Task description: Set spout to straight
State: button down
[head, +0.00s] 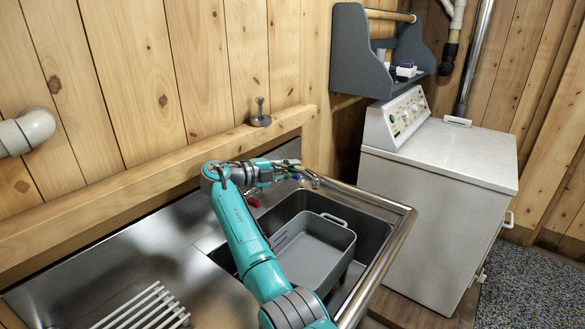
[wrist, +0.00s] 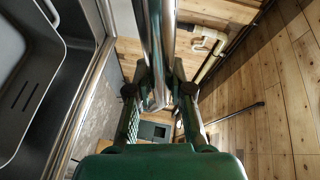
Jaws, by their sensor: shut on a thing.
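The chrome spout (wrist: 155,35) runs down the middle of the wrist view, between the two fingers of my gripper (wrist: 158,92). My gripper is shut on it. In the head view my gripper (head: 292,169) is over the back edge of the sink (head: 372,215). Only a small metal end of the spout (head: 312,180) shows beyond my fingers there. My arm and gripper hide the tap's base and most of the spout, so I cannot tell its exact angle.
A grey tub (head: 318,250) sits in the sink below my gripper. A white rack (head: 145,310) lies on the drainboard at the front left. A white washing machine (head: 440,180) stands to the right. A grey shelf (head: 365,60) hangs on the wall behind.

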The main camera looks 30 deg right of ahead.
jog(key=c, duration=1)
grip_release()
jog(key=shift+c, duration=0.2)
